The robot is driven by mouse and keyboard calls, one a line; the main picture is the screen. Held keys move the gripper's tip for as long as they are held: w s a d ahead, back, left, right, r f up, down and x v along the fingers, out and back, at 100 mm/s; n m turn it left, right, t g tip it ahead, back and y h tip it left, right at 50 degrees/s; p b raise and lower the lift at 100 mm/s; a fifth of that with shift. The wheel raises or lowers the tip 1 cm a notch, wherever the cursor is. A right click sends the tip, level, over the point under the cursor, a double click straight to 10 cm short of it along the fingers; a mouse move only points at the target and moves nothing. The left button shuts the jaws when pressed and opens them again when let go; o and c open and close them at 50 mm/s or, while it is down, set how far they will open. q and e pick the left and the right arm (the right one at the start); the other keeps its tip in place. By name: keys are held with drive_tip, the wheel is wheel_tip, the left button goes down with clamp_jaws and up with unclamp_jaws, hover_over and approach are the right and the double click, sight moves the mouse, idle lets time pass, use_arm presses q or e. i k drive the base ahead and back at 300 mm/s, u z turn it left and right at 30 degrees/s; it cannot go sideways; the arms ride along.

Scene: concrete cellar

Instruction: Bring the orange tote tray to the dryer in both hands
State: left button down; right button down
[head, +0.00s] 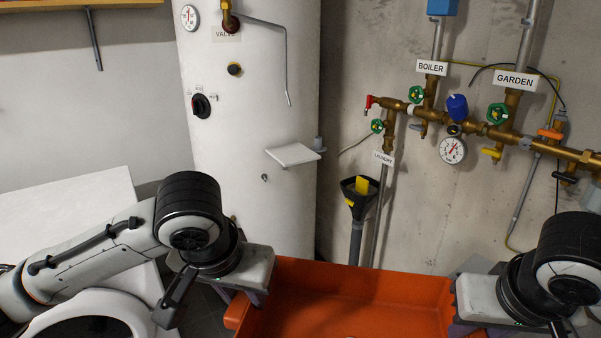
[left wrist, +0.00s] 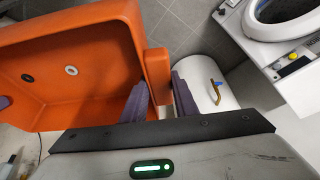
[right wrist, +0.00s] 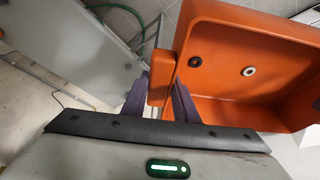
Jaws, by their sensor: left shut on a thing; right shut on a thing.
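The orange tote tray (head: 340,290) is in front of me at the bottom of the head view, its near part cut off. My left gripper (head: 238,296) is shut on the grip at its left end; the left wrist view shows the purple fingers (left wrist: 158,98) on either side of that orange grip. My right gripper (head: 462,327) is shut on the opposite grip, as the right wrist view shows (right wrist: 160,95). A black ring (right wrist: 195,61) and a white ring (right wrist: 248,71) lie in the tray. A white round-door machine (head: 100,312), possibly the dryer, stands at lower left.
A tall white tank (head: 250,130) stands behind the tray, with a small shelf (head: 293,155) jutting out. Brass pipes and valves (head: 470,127) line the back wall. A black-and-yellow handled tool (head: 358,200) leans there. A white top (head: 60,205) lies at left.

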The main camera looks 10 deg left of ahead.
sight(54, 239)
drive_tip(key=u, duration=0.2)
drive_tip(key=k, duration=0.3)
drive_tip(key=u, duration=1.25)
drive_tip(key=i, duration=0.55)
drive_tip(key=u, duration=0.75)
drive_tip(key=i, duration=0.95)
drive_tip(key=z, duration=0.55)
drive_tip(key=i, duration=0.9)
drive_tip(key=z, duration=0.15)
